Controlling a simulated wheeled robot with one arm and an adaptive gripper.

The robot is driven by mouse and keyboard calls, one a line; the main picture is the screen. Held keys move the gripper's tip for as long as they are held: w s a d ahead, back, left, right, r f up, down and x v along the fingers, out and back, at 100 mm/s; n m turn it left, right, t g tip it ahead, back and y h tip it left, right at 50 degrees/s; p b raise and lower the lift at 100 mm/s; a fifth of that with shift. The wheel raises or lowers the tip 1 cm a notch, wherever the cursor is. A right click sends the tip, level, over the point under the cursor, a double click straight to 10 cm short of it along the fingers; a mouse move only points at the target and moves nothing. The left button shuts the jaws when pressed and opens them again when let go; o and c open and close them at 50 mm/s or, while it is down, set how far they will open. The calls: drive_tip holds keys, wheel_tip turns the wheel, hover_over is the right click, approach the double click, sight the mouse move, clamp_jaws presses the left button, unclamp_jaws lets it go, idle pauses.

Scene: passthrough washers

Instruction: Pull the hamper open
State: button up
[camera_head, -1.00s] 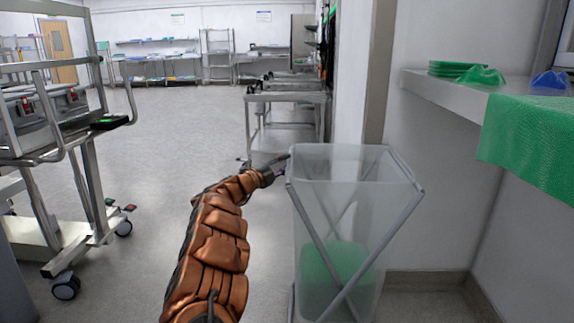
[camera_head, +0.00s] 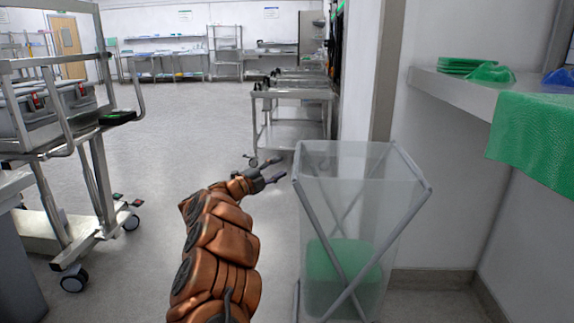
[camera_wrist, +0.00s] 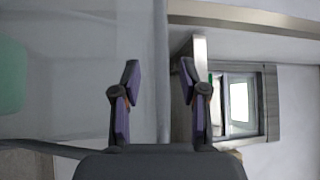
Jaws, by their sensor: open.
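The hamper (camera_head: 385,185) is a translucent bag on a crossed grey frame, standing upright right of centre in the head view. Green cloth (camera_head: 345,258) shows through its lower part. My gripper (camera_head: 278,176) is open and empty, just left of the hamper's top left rim, with a small gap between them in the head view. In the wrist view, the two fingers of my gripper (camera_wrist: 161,82) are spread apart. A pale translucent surface with a green patch (camera_wrist: 10,75) fills the left of the wrist view; it looks like the hamper's side.
A shelf (camera_head: 450,90) on the right holds green and blue cloths. A wheeled cart (camera_head: 60,180) stands at the left. Metal carts (camera_head: 290,115) line the wall behind the hamper. The floor (camera_head: 170,150) between is clear.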

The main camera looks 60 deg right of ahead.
drive_tip(key=shift+v, duration=2.45)
drive_tip(key=shift+w+r, duration=0.1)
